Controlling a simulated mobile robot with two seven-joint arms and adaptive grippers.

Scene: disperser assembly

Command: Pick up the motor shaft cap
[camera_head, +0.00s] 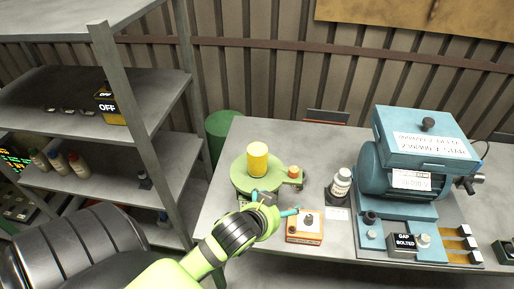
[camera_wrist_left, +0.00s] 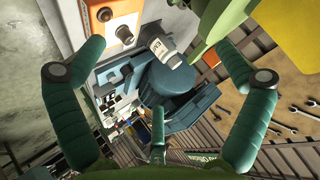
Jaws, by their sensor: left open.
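My left gripper (camera_head: 273,204) is open and empty, its fingers spread above the table's front edge, between the green round stand and the orange-and-white box. Its open fingers also show in the left wrist view (camera_wrist_left: 162,78). The teal motor (camera_head: 400,180) stands on the right of the table; it also shows in the wrist view (camera_wrist_left: 172,80). No part is clearly marked as the motor shaft cap. A block labelled like "CAP BOLTED" (camera_head: 404,243) sits at the motor's front, between a dark knob (camera_head: 370,218) and a pale one (camera_head: 423,241). My right gripper is out of view.
The orange-and-white box (camera_head: 304,238) and white bottle (camera_head: 341,184) are between stand and motor. Grey shelves (camera_head: 150,150) rise at left. The table's back left is clear.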

